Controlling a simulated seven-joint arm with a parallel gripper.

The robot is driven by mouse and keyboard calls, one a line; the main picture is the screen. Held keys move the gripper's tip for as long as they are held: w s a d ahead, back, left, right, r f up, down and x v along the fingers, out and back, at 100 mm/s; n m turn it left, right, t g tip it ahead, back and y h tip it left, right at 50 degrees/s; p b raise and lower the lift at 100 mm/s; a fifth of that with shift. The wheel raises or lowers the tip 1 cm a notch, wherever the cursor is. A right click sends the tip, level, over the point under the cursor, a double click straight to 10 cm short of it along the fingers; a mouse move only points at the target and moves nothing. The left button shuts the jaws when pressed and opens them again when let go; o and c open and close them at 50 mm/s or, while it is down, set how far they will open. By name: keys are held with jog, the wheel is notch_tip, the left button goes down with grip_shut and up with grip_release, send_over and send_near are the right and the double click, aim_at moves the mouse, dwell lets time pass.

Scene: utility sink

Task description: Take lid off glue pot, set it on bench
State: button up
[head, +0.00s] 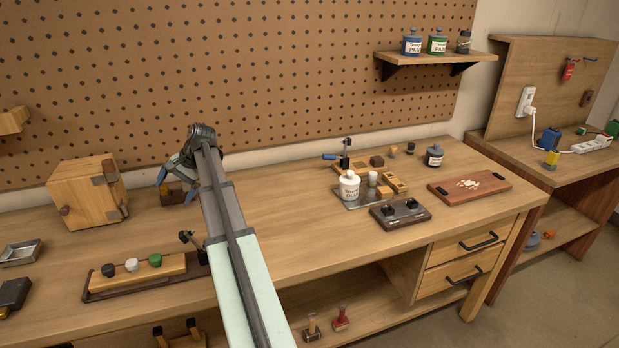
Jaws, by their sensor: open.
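The glue pot (349,191) is a small white pot with dark lettering. It stands upright on a grey metal tray (362,203) right of the middle of the bench (300,225). A pale knobbed top, which looks like its lid (349,176), sits on the pot. My gripper (172,187) is at the back left of the bench, far to the left of the pot. Its bluish fingers are open, pointing down near a small dark brown wooden block (177,196); whether they touch it I cannot tell.
A dark panel with black knobs (401,213) stands in front of the tray. A clamp (345,156) and wooden blocks (393,182) crowd behind and right. A dark jar (434,156) and brown board (470,187) are farther right. Bench left of the tray is clear.

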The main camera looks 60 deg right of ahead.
jog(key=s+d+r+h, duration=0.2)
jog(key=s+d+r, duration=0.1)
jog(key=s+d, duration=0.85)
jog(key=m+g+h, duration=0.3)
jog(key=g, duration=0.3)
send_near(350, 172)
jog(key=shift+h, duration=0.3)
notch_tip(350, 172, down, 5)
jog(key=shift+s+a+r, duration=0.1)
jog(key=shift+a+r, duration=0.05)
jog(key=shift+r, duration=0.05)
jog(key=shift+s+d+f, duration=0.1)
jog(key=shift+d+f, duration=0.1)
jog(key=shift+f, duration=0.7)
jog(key=shift+d+f, duration=0.25)
jog(key=shift+f, duration=0.65)
jog(key=shift+d+f, duration=0.2)
jog(key=shift+f, duration=0.7)
jog(key=shift+c, duration=0.2)
jog(key=c, duration=0.9)
jog(key=shift+r, duration=0.1)
jog(key=shift+c, duration=0.2)
